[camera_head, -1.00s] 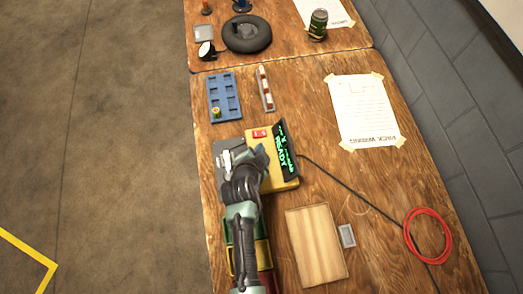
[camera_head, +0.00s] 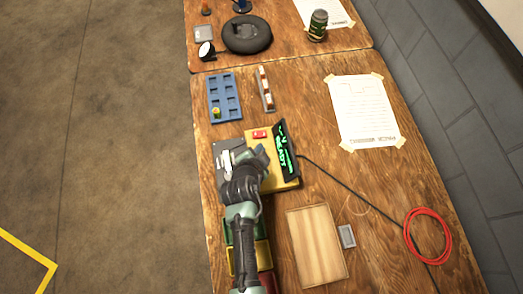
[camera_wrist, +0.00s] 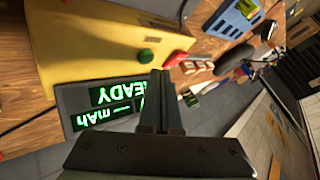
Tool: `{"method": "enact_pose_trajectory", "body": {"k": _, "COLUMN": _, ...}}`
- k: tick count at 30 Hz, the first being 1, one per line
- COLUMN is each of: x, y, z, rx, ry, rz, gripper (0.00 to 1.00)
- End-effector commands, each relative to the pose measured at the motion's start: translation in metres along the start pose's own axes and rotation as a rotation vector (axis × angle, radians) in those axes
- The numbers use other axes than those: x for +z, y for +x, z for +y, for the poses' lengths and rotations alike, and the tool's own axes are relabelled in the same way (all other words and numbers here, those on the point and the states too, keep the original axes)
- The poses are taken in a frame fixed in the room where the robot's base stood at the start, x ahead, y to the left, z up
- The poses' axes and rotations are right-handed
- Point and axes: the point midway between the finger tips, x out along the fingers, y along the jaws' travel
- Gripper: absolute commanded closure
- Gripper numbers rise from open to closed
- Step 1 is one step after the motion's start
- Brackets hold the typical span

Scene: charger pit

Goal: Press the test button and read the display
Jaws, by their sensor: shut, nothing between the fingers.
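The yellow tester (camera_head: 286,184) sits on the bench, and it also shows in the wrist view (camera_wrist: 95,40). Its tilted black display (camera_head: 285,150) has green text. In the wrist view the display (camera_wrist: 88,112) appears upside down, with "READY" and a dash before "mAh" legible; my fingers hide part of it. A round green button (camera_wrist: 146,56) stands on the yellow face. My gripper (camera_wrist: 160,78) is shut and empty, its tips beside the green button in that picture; contact cannot be told. In the head view my gripper (camera_head: 256,158) is over the tester and hides the button.
A red block (camera_head: 260,134) is at the tester's far edge. A wooden board (camera_head: 316,246), grey box (camera_head: 347,236) and red cable coil (camera_head: 428,236) lie to the right.

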Motion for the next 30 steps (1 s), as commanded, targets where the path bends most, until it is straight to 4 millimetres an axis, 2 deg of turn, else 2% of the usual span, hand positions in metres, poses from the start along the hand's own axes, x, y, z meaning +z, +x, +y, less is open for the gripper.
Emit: {"method": "enact_pose_trajectory", "body": {"k": 30, "x": 0.0044, "y": 0.0059, "z": 0.0044, "rx": 0.000, "ry": 0.000, "rz": 0.000, "gripper": 1.00}}
